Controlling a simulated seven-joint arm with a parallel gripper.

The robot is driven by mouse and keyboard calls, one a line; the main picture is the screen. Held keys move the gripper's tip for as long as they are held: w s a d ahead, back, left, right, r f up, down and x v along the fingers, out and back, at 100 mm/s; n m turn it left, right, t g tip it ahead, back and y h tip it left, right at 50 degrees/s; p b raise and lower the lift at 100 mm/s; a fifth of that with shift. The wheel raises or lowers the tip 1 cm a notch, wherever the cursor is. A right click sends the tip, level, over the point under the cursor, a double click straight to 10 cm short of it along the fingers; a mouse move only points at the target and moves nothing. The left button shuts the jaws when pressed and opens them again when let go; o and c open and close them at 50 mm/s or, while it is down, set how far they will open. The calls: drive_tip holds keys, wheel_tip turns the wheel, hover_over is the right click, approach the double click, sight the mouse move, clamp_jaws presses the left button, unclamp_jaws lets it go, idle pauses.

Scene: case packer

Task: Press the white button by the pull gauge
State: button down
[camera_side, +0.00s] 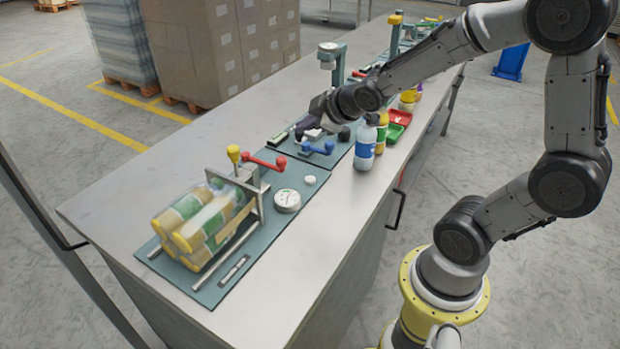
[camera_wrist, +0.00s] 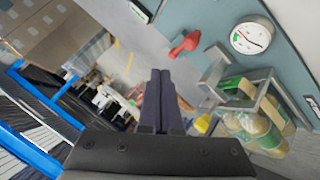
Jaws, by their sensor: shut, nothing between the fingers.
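A small round white button (camera_side: 310,180) lies on the near teal plate in the side view. Beside it, toward the clamped bottles, is a round white dial gauge (camera_side: 287,200). The dial also shows at the upper right of the wrist view (camera_wrist: 251,38); I cannot make out the button there. My gripper (camera_side: 299,133) is shut and empty. It is over the second teal plate, farther along the bench than the button and apart from it. In the wrist view its closed dark fingers (camera_wrist: 160,76) point up the picture, left of the dial.
A red handle (camera_side: 264,162) and yellow knob (camera_side: 233,153) stand by the clamped bottles (camera_side: 203,222). A blue handle (camera_side: 318,148) is under my gripper. A blue-labelled bottle (camera_side: 365,145) and red tray (camera_side: 394,132) stand to the right.

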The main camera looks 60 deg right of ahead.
sight(314, 180)
drive_tip(key=shift+m+g, duration=0.3)
drive_tip(key=shift+g, duration=0.2)
drive_tip(key=d+f, duration=0.1)
drive_tip(key=f, duration=0.1)
drive_tip(key=s+d+f, duration=0.1)
drive_tip(key=f, duration=0.1)
drive_tip(key=shift+s+d, duration=0.1)
drive_tip(key=shift+d, duration=0.1)
drive_tip(key=shift+f, duration=0.2)
drive_tip(key=shift+f, duration=4.2)
drive_tip(key=shift+f, duration=0.15)
drive_tip(key=shift+f, duration=0.3)
